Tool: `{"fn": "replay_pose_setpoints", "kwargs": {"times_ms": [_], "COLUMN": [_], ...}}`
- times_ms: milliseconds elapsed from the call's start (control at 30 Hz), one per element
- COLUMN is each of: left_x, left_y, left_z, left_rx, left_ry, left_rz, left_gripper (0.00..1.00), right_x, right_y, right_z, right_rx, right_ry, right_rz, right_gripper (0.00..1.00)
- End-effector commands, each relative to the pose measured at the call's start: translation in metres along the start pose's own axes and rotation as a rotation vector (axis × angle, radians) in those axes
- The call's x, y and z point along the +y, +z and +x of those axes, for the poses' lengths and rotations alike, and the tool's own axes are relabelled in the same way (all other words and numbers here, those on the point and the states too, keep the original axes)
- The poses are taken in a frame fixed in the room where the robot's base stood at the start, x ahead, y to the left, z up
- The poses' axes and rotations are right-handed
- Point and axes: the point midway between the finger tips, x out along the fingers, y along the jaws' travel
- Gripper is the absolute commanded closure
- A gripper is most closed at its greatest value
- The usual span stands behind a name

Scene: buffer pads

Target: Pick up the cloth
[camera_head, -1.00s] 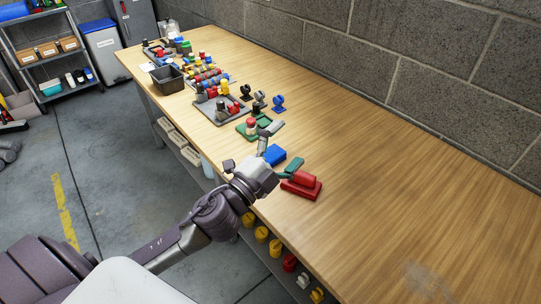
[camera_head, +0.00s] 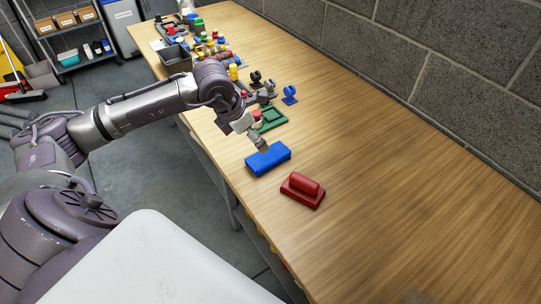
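No cloth can be made out for certain. A blue block-shaped pad (camera_head: 268,160) lies on the wooden table (camera_head: 390,200) near its front edge. A red block with a rounded handle (camera_head: 302,190) lies just to its right, apart from it. My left gripper (camera_head: 264,122) reaches in from the left, above the table by the blue pad. Its fingers look spread and empty. One fingertip overlaps the far edge of the blue pad in the picture; I cannot tell whether they touch. My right gripper is not in view.
A green frame (camera_head: 271,119) lies behind the gripper. A blue round piece on a stand (camera_head: 290,94) is beyond it. A dark bin (camera_head: 175,58) and several small coloured parts crowd the far left end. The right side of the table is mostly clear, up to the block wall.

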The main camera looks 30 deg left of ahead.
Motion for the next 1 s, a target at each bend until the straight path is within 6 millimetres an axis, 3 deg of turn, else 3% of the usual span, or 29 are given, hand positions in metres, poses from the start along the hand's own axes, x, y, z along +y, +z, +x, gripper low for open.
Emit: {"fn": "replay_pose_setpoints", "kwargs": {"times_ms": [200, 467, 700, 1000], "left_x": [-0.002, -0.003, -0.007, -0.007], "left_y": [0.001, 0.001, 0.002, 0.002], "left_z": [0.041, 0.062, 0.097, 0.109], "left_rx": [-0.001, 0.000, 0.000, -0.002], "left_ry": [-0.006, -0.007, -0.007, -0.005], "left_rz": [-0.002, -0.002, -0.003, 0.000], "left_gripper": [0.03, 0.03, 0.03, 0.03], "right_x": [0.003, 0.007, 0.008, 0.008], "right_y": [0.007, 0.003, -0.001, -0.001], "right_z": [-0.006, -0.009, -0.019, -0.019], "right_rx": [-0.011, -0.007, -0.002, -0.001], "right_ry": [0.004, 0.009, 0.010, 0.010], "right_rz": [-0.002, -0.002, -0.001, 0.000], "right_gripper": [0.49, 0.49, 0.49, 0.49]}}
